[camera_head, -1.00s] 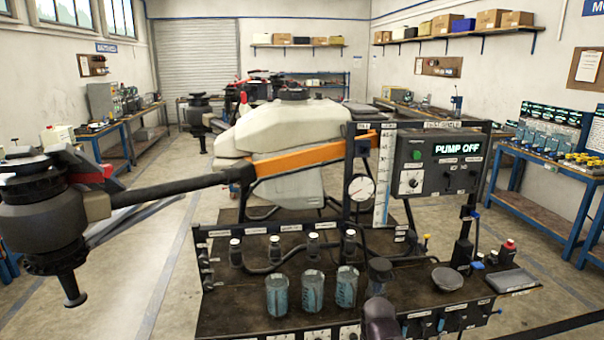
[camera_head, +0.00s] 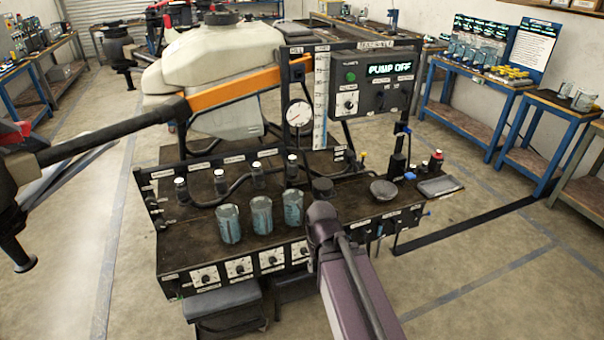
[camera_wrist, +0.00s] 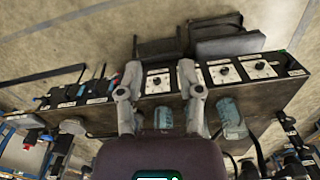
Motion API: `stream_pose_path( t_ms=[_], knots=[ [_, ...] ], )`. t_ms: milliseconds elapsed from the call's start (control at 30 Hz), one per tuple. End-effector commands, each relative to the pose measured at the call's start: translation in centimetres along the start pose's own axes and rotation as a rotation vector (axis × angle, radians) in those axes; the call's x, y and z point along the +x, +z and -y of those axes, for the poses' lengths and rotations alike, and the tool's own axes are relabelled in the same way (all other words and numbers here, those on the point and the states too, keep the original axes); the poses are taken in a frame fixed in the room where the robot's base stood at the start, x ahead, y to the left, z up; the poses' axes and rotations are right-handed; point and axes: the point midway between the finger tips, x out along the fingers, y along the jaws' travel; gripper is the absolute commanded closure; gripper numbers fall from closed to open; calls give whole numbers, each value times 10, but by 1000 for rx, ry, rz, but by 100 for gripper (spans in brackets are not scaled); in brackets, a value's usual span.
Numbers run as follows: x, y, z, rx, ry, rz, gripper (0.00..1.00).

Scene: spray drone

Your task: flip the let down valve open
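The labels are too small to read, so I cannot tell which fitting is the let down valve. Small valves or levers (camera_wrist: 97,88) show on the left of the bench front in the wrist view, some with blue parts. In the head view, a blue handle (camera_head: 409,176) and a yellow-topped one (camera_head: 363,157) stand at the bench's right. My gripper (camera_wrist: 160,80) is open and empty, its two fingers apart over the bench front beside the dial panels. In the head view my purple arm reaches the front edge; the fingertips are hidden.
The dark bench (camera_head: 200,250) carries beakers of blue liquid (camera_head: 262,217), a dark cylinder (camera_head: 322,187) and a shallow dish (camera_head: 383,190). Dial panels (camera_head: 239,267) line its front. A gauge (camera_head: 298,113) and a "PUMP OFF" box (camera_head: 370,85) stand behind.

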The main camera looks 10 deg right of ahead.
Motion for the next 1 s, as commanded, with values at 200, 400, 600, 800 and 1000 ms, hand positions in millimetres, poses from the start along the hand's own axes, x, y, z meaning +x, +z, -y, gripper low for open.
stream_pose_path(
  t_ms=[200,400,600,800,1000],
  knots=[
    [11,-6,-1,24,-22,-3,50],
    [38,-22,-6,97,-88,-13,50],
    [72,-44,-13,207,-189,-24,50],
    [103,-68,-24,324,-294,-37,50],
    [132,-92,-37,439,-403,-45,50]
  ],
)
